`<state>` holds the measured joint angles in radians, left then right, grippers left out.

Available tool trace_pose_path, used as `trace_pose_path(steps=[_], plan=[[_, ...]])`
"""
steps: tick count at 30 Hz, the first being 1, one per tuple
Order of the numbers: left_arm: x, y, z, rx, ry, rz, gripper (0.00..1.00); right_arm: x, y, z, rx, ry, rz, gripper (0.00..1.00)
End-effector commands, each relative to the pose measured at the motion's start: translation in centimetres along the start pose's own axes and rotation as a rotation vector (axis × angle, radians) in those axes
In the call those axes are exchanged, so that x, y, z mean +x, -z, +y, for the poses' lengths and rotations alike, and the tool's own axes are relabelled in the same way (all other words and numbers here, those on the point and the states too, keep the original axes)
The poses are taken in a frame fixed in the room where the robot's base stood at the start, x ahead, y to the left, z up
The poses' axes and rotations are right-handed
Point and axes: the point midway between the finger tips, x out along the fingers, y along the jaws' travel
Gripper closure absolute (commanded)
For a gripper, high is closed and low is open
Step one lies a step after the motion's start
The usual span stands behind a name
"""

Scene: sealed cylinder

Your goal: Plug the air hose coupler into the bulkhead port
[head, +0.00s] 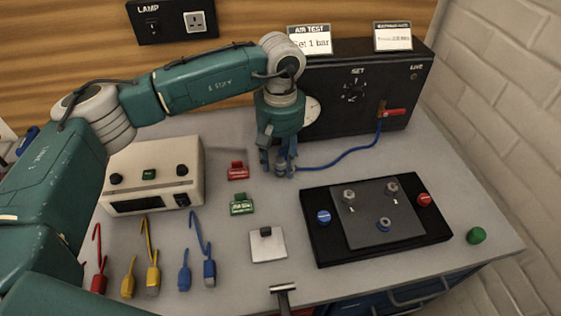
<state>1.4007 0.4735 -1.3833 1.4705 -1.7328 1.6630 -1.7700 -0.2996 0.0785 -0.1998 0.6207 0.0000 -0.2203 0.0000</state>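My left gripper (279,172) points down over the grey worktop, in front of the black test box. Its fingers are closed around a small grey metal coupler (282,166) at the end of the blue hose (345,157). The hose runs right to a red-handled valve on the box. A black fixture (315,238) lies right of the gripper, with a grey plate (405,222) on it. The coupler is apart from the fixture. My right gripper is not in view.
The black box (345,85) stands behind, with signs on top. A beige instrument (160,165) stands left. Red (238,172) and green (241,205) tags, a white switch plate (268,245) and coloured leads (153,275) lie nearby. A green knob (476,235) sits near the right edge.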

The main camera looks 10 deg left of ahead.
Motion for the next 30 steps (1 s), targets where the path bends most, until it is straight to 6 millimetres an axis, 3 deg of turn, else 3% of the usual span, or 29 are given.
trace_pose_path(steps=[1, 6, 16, 30], plan=[[0.0, 0.0, 0.0, 0.0, 0.0, 0.0, 0.66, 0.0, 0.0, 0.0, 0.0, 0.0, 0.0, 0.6], [0.0, 0.0, 0.0, 0.0, 0.0, 0.0, 1.0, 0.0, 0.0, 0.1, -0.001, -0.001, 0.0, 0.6], [-0.2, 0.0, 0.1, 0.0, -0.002, 0.001, 1.0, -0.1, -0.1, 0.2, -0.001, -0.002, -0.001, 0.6], [-2.0, 0.0, 0.0, 0.0, -0.001, 0.001, 1.0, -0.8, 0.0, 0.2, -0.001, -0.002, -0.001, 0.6]])
